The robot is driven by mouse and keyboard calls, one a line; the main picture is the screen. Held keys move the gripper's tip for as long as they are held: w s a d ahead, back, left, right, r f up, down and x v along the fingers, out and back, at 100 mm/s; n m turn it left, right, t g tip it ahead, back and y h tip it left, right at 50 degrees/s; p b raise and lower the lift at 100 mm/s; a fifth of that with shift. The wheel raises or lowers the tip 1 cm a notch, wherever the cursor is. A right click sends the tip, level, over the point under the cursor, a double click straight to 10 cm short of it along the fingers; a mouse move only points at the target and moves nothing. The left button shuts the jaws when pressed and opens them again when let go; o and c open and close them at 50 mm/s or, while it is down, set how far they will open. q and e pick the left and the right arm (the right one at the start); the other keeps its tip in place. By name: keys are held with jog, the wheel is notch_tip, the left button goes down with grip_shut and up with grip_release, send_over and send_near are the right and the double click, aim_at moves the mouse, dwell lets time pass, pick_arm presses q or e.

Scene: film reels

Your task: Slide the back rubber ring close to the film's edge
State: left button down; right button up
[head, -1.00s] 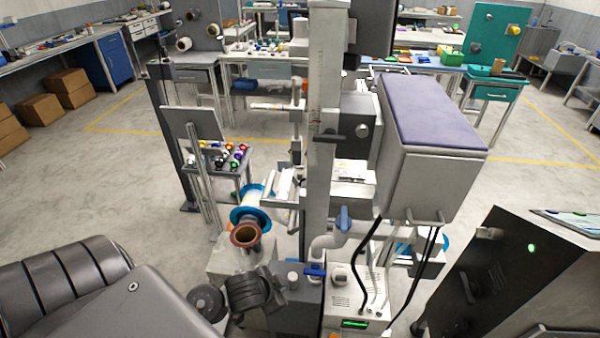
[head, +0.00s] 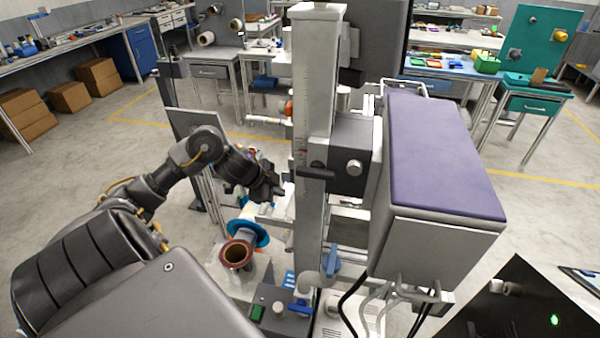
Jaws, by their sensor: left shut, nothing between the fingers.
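The reel core, a copper-brown open tube end (head: 226,254), points toward me low in the middle of the head view. A blue ring (head: 263,235) sits around the shaft just behind it. The film and the back ring farther along the shaft are hidden or too small to make out behind my left gripper. My left gripper (head: 277,190) is above and behind the blue ring, beside the tall metal column. Its fingers are dark and small in view, shut with nothing seen in them. I see no contact with a ring. My right gripper is not in view.
The tall grey column (head: 311,130) stands close right of the gripper. A large box with a purple top (head: 440,150) is further right. A panel with a green button (head: 257,313) is below the reel. A grey upright board (head: 195,125) stands behind my left arm.

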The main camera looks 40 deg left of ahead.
pick_arm(q)
jog(key=x, duration=0.9)
jog(key=shift+w+d+f+b, duration=0.15)
jog(key=shift+f+b, duration=0.15)
jog(key=shift+f, duration=0.05)
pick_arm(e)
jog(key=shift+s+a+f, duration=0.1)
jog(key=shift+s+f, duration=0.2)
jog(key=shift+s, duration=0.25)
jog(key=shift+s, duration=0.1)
